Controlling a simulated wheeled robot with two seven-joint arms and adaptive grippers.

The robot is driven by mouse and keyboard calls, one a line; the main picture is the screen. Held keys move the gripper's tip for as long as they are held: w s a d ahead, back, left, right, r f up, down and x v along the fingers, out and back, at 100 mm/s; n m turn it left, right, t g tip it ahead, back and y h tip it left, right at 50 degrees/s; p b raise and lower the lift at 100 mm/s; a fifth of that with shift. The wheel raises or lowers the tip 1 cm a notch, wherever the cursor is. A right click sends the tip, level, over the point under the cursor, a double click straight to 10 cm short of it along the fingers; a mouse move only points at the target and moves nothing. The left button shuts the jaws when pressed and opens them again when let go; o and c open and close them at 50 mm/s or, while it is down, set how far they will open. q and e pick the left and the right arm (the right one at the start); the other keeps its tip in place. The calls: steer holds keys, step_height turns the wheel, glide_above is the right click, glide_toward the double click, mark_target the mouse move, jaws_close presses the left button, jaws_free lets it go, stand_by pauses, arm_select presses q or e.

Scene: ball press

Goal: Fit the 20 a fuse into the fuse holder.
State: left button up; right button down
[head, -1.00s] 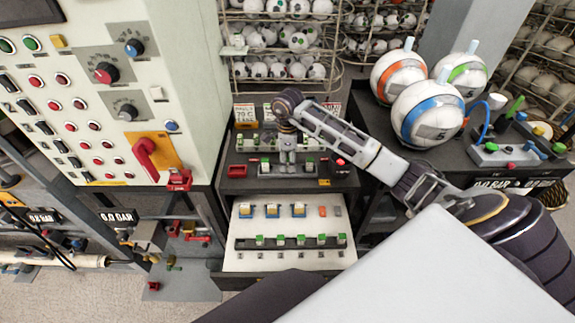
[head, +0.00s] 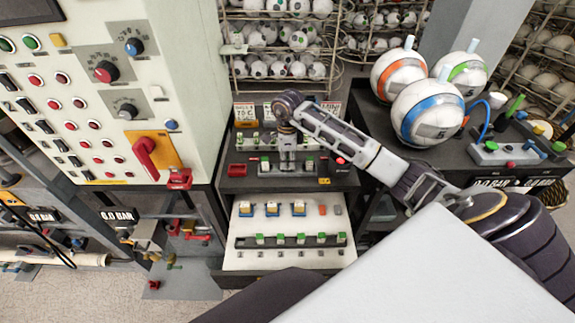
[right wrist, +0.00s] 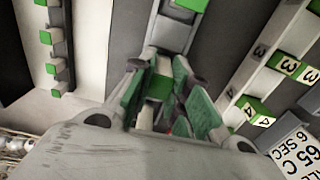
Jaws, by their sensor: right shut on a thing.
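My right gripper (head: 287,168) points down over the front grey rail (head: 265,170) on the dark cabinet top. In the right wrist view its green-padded fingers (right wrist: 160,92) are shut on a small green-topped piece (right wrist: 158,88), which looks like a fuse; its rating cannot be read. Below it runs the grey rail (right wrist: 174,32), seemingly the fuse holder, with another green block (right wrist: 190,5) farther along. The fingers hide the piece's lower end, so I cannot tell whether it touches the rail. My left gripper is not seen.
An open white drawer (head: 290,260) below holds a rail of green-topped pieces (head: 280,239) and several blue-and-yellow parts (head: 272,209). A tall control panel (head: 100,60) stands left. Large balls (head: 428,112) sit on a bench at right.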

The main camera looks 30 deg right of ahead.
mark_target(288, 159)
steer(key=shift+r, duration=0.15)
steer(key=shift+r+b, duration=0.7)
steer(key=shift+r, duration=4.15)
